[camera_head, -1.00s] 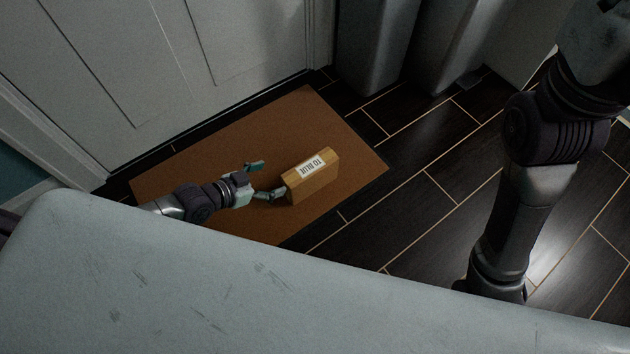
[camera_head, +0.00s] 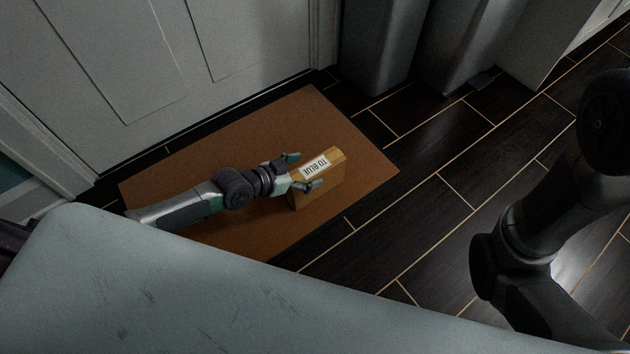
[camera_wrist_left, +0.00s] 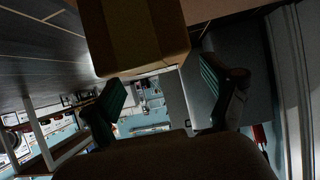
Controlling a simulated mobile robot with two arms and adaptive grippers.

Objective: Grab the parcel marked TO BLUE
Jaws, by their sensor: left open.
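The parcel (camera_head: 328,178) is a brown cardboard box with a white label reading TO BLUE on its top. It stands on the brown doormat. My left gripper (camera_head: 303,170) is at the parcel's left end in the head view, with its two fingers apart. In the left wrist view the parcel (camera_wrist_left: 140,35) fills the top middle, just beyond and between the green-padded fingers of the open left gripper (camera_wrist_left: 165,95). I cannot tell whether a finger touches it. Only part of my right arm shows at the right of the head view; its gripper is out of frame.
The doormat (camera_head: 240,235) lies on dark floor tiles in front of a white door (camera_head: 120,60). Grey upright forms (camera_head: 375,45) stand at the back. Dark floor (camera_head: 430,170) to the right of the mat is clear.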

